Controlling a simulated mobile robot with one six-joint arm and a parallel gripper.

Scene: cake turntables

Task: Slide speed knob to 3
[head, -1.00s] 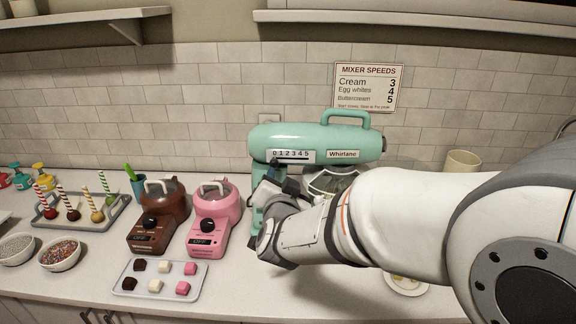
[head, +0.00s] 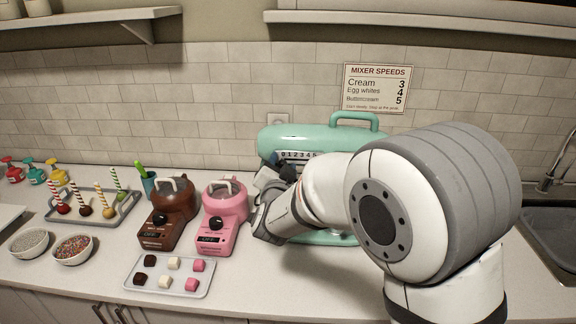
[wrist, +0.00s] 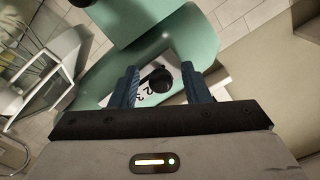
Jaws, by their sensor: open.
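The teal stand mixer (head: 300,136) stands at the back of the counter, partly hidden by my arm. Its white speed scale (head: 300,155) shows digits in the head view. In the wrist view the scale (wrist: 148,99) shows tilted between my fingers, with a 2 readable. The black speed knob (wrist: 161,79) sits over the scale, between the two blue fingers of my gripper (wrist: 162,82). My gripper is open around the knob, with no clear contact visible. The knob is hidden in the head view, so its exact setting cannot be told.
A brown melting pot (head: 170,217) and a pink one (head: 221,214) stand left of my arm. A tray (head: 170,284) of small cubes lies in front. The mixer speeds sign (head: 375,88) lists Cream 3, Egg whites 4, Buttercream 5.

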